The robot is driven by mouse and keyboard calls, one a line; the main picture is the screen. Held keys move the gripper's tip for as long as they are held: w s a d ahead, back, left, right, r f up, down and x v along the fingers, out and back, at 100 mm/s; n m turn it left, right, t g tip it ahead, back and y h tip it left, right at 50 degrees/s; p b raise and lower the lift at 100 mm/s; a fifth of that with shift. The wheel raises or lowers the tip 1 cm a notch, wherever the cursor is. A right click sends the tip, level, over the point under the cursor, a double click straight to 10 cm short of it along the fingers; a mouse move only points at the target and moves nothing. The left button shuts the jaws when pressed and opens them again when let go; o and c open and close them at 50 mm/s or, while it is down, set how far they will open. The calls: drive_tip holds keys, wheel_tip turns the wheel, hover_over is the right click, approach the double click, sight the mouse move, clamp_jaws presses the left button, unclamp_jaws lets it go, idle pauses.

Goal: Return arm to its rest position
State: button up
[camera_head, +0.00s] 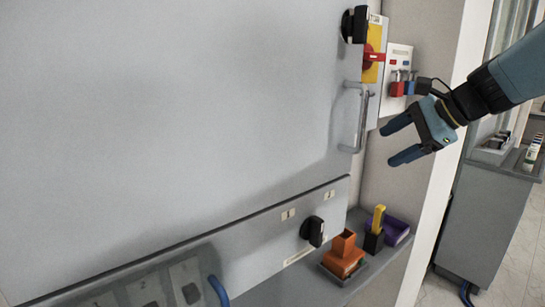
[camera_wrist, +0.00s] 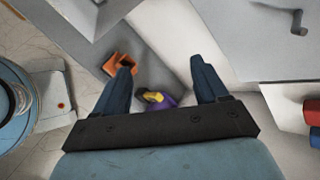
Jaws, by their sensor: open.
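My gripper (camera_head: 396,140) is at the right of the head view, in front of the wall beside the cabinet. Its two blue fingers are spread apart with nothing between them, and they point left toward the cabinet. In the wrist view my gripper (camera_wrist: 163,80) shows both fingers apart, with the shelf items seen beyond and below them. My blue arm enters from the right edge of the head view.
A grey cabinet door (camera_head: 180,110) with a handle (camera_head: 362,117) fills the left. Red and blue padlocks (camera_head: 397,87) hang close above my gripper. Below, a shelf (camera_head: 300,288) holds an orange holder (camera_head: 343,258), a yellow item (camera_head: 378,217) and a purple box (camera_head: 396,230).

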drive_tip(key=s+a+f+n+h, duration=0.1)
drive_tip(key=s+f+n+h, duration=0.2)
drive_tip(key=s+n, duration=0.3)
drive_tip(key=s+a+f+n+g+h, duration=0.1)
drive_tip(key=s+a+f+n+h, duration=0.1)
drive_tip(key=s+f+n+h, duration=0.2)
drive_tip(key=shift+s+f+n, duration=0.7)
drive_tip(key=shift+s+n, duration=0.85)
drive_tip(key=shift+n, duration=1.45)
drive_tip(key=shift+c, duration=0.3)
